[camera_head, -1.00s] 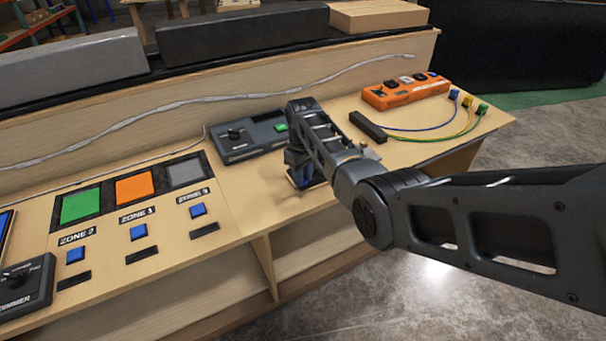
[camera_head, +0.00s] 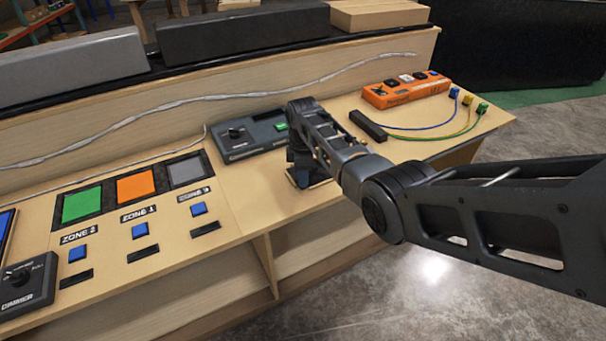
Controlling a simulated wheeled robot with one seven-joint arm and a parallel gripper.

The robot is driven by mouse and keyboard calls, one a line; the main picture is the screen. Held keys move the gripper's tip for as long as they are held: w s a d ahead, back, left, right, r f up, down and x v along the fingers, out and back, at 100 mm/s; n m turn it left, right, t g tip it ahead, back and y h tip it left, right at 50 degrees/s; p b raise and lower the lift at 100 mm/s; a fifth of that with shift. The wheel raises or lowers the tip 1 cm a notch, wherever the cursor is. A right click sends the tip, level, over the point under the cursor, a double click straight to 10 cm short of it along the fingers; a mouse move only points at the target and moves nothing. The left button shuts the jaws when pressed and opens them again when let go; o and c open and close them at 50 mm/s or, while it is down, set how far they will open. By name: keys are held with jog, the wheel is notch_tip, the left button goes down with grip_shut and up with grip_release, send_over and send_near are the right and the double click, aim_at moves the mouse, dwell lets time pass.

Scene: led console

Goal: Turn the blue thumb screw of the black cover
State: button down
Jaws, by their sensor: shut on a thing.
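My gripper (camera_head: 303,176) points down at the bench top, in front of the right end of the dark control box. It is shut at bench height, at the place of the black cover and its blue thumb screw. The fingertips are small and dark here. The thumb screw is hidden by my gripper and wrist, so I cannot see how far it is turned.
A dark control box (camera_head: 252,139) with a knob and green button stands behind my gripper. Right are a black bar (camera_head: 367,125), coloured cables and an orange strip (camera_head: 405,91). Zone buttons (camera_head: 139,230) and a dimmer (camera_head: 27,283) lie left. Bench wood between is clear.

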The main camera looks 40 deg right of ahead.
jog(key=shift+s+f+n, duration=0.15)
jog(key=shift+f+n, duration=0.05)
jog(key=shift+n, duration=0.9)
jog(key=c, duration=0.9)
grip_release()
jog(key=shift+r, duration=0.1)
jog(key=shift+r, duration=0.15)
notch_tip(320, 180, up, 8)
jog(key=shift+f, duration=0.25)
